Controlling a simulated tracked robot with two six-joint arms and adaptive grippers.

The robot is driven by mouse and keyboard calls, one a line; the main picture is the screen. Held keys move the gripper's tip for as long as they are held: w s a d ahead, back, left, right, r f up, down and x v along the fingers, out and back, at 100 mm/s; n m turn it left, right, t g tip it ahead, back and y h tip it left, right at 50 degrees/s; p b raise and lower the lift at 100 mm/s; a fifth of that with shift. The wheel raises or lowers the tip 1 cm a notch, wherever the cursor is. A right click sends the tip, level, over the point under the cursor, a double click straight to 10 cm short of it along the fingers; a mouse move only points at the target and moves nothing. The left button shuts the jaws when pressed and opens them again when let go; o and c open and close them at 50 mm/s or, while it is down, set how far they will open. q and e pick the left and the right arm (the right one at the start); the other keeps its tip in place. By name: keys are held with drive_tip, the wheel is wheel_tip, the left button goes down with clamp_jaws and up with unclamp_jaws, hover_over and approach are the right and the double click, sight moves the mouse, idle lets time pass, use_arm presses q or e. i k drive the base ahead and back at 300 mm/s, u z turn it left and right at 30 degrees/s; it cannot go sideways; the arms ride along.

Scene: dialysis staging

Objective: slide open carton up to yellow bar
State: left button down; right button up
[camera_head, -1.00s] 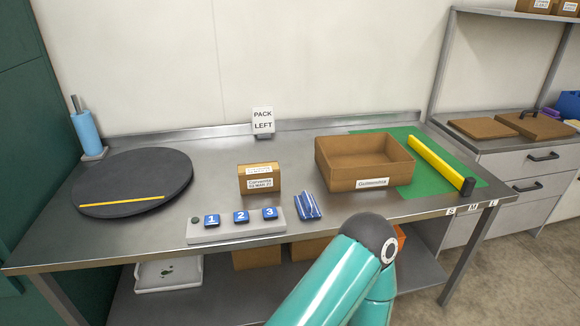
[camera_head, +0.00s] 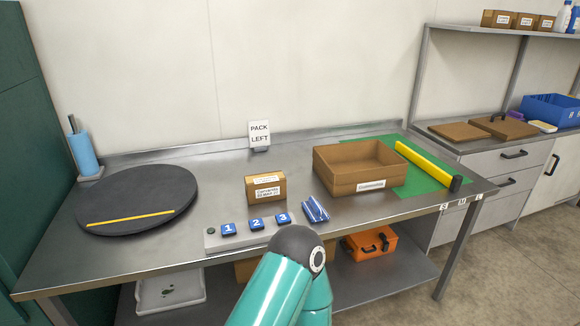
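The open carton (camera_head: 346,184) is a brown, empty, open-topped box with a white label on its front. It stands on the right part of the metal table, partly over a green mat (camera_head: 420,183). The yellow bar (camera_head: 426,163) lies slantwise across the mat to the right of the carton, with a black knob at its near end. A strip of green shows between carton and bar, so they are apart. A teal arm of mine (camera_head: 280,287) rises at the bottom centre; its gripper is out of frame. Neither gripper shows.
A small labelled box (camera_head: 266,188) stands left of the carton. A button panel (camera_head: 240,232) numbered 1 to 3 and a blue packet holder (camera_head: 315,210) are in front. A dark round turntable (camera_head: 137,199) is at left. An orange case (camera_head: 368,244) sits on the lower shelf.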

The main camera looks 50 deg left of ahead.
sight(343, 169)
drive_tip(key=u, duration=0.55)
drive_tip(key=i, duration=1)
